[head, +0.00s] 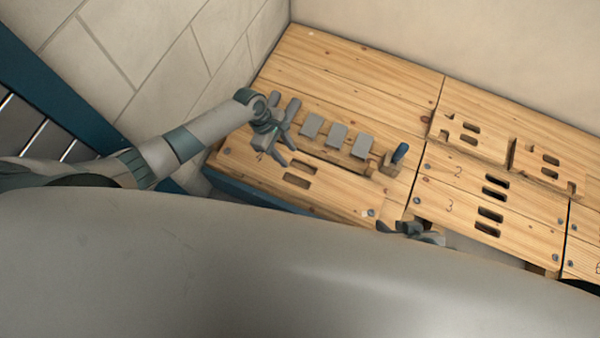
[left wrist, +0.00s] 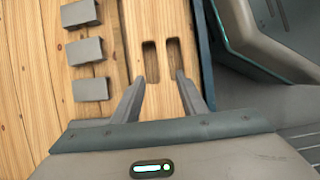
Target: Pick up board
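A wooden board with two dark slots (head: 335,196) lies flat at the front of the left bench section. Its slots also show on the board in the left wrist view (left wrist: 161,100). My left gripper (head: 290,132) is over the board's left part, fingers spread and nothing between them. In the left wrist view, the left gripper (left wrist: 160,78) has one finger on each side of the two slots; contact with the wood cannot be told. My right gripper (head: 411,230) is partly hidden at the bench's front edge, and its finger opening is unclear.
Several grey blocks (head: 337,135) stand in a row behind the board. More slotted boards (head: 487,213) lie to the right. Two notched wooden pieces (head: 470,137) rest behind them. A tiled wall is at left.

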